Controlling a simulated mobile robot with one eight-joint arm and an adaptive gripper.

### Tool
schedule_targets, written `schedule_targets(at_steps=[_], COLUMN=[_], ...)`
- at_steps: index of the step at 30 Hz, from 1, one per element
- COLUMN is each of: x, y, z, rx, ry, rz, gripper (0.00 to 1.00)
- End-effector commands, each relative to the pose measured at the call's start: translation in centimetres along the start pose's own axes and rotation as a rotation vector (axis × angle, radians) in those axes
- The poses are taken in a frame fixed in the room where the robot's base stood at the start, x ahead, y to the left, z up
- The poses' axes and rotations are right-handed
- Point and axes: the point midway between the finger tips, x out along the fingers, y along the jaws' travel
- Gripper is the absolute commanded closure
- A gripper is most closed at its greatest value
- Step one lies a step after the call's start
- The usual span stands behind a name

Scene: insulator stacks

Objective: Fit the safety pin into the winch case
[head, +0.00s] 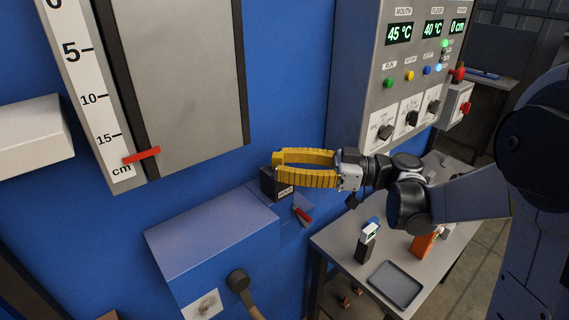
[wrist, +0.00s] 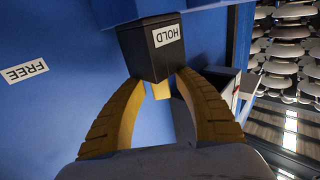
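A blue box with a crank handle, which looks like the winch case (head: 215,235), juts from the blue wall. A black block with a HOLD label (head: 277,185) sits at its upper right corner. It also shows in the wrist view (wrist: 150,50). My gripper (head: 279,168) is at this block, its curved yellow fingers spread apart. In the wrist view, my fingertips (wrist: 161,82) are close to the block's lower end; I cannot tell whether they touch it. A small yellow piece (wrist: 161,91) shows between them. I cannot clearly identify the safety pin.
A red-marked piece (head: 303,214) is right of the case. A table (head: 335,246) at the right holds a tray (head: 395,284) and small items. A control panel (head: 395,75) stands behind my arm. A FREE label (wrist: 25,72) is on the wall.

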Motion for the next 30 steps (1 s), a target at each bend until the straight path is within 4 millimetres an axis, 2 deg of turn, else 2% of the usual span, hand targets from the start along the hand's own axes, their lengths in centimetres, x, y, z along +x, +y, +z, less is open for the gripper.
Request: schedule_targets(at_steps=[7, 21, 25, 30], x=[-0.9, -10.3, -11.6, -12.1], y=[0.1, 0.1, 0.0, 0.0], z=[0.0, 0.0, 0.0, 0.0], rx=[0.0, 0.0, 0.0, 0.0], ry=[-0.001, 0.0, 0.0, 0.0], rz=[0.002, 0.003, 0.001, 0.001], gripper=[0.6, 0.6, 0.6, 0.6])
